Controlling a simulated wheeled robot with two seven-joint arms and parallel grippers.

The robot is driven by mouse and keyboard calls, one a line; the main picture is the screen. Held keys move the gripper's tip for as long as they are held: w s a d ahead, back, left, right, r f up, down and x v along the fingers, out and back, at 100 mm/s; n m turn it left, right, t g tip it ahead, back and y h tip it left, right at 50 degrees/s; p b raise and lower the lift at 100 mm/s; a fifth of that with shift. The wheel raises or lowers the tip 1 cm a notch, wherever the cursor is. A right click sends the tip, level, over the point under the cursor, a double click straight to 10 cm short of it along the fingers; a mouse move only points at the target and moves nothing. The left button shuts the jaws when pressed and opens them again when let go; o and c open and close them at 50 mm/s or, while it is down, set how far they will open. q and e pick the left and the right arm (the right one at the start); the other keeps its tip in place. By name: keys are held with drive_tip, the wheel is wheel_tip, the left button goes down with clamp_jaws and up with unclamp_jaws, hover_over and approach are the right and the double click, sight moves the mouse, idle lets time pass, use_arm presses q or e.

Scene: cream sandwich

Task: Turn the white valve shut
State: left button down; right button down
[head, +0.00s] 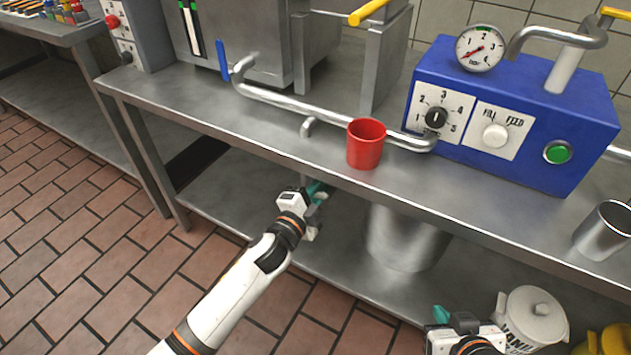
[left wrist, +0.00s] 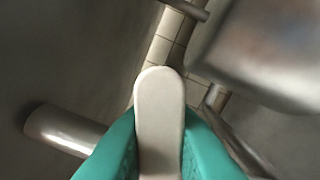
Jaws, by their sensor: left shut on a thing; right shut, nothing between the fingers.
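The white valve's handle (left wrist: 158,95) is a long, round-ended lever in the left wrist view. It points up the picture, between the teal fingers of my left gripper (left wrist: 159,135), which is shut on it. In the head view my left gripper (head: 318,192) is just under the front edge of the steel counter (head: 270,140). The valve is hidden there by the gripper and the counter edge. My right gripper (head: 441,314) is at the bottom right of the head view, shut and empty, away from the valve.
A red cup (head: 366,144) stands near the counter's front edge, above and right of my left gripper. A blue machine (head: 520,115) with a gauge is at right. A large steel pot (head: 405,238) and a white lidded jar (head: 531,318) are below the counter.

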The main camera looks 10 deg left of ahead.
use_arm(q)
drive_tip(key=shift+d+f+m, duration=0.1)
drive_tip(key=shift+f+m, duration=0.4)
drive_tip(key=shift+m, duration=0.65)
drive_tip(key=shift+d+f+m, duration=0.1)
drive_tip(key=shift+f+m, duration=0.35)
drive_tip(key=shift+m, duration=0.7)
use_arm(e)
drive_tip(key=shift+w+r+t, duration=0.2)
drive_tip(key=shift+w+t, duration=0.05)
drive_tip(key=shift+t, duration=0.05)
drive_tip(key=shift+a, duration=0.1)
use_arm(q)
drive_tip(key=c, duration=1.4)
unclamp_jaws()
drive_tip(key=shift+o, duration=0.2)
drive_tip(key=shift+s, duration=0.15)
